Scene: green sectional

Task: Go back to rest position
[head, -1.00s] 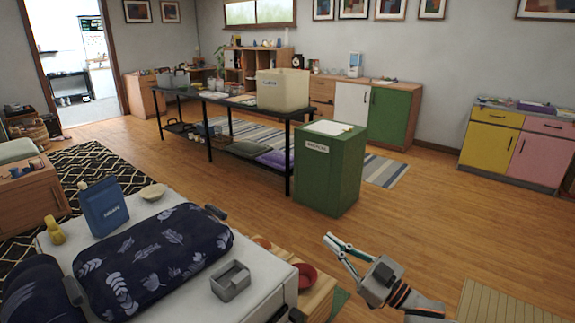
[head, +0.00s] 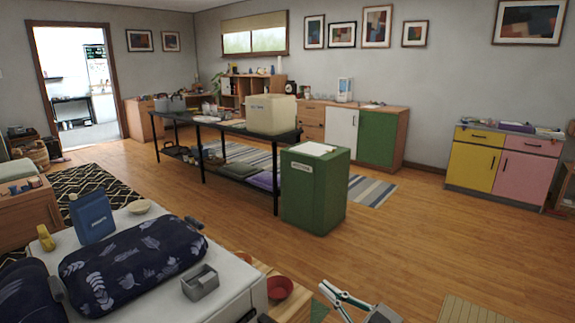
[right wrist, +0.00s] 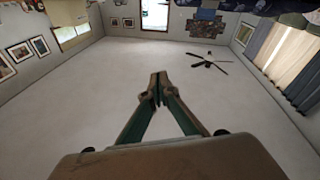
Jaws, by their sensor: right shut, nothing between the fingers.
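My right gripper (head: 330,290) shows at the bottom edge of the head view, to the right of the red bowl and above the wood floor. In the right wrist view its fingers (right wrist: 158,88) meet at the tips with nothing between them. That view looks towards the ceiling, with the fan (right wrist: 208,62) beyond the fingers. My left gripper does not show in the head view.
A white-topped table (head: 235,275) at lower left bears a dark leaf-patterned cushion (head: 130,262), a blue carton (head: 92,217) and a grey tray (head: 200,282). A red bowl (head: 279,287) sits beside it. A green bin (head: 314,190) stands ahead. Floor (head: 420,240) at right is clear.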

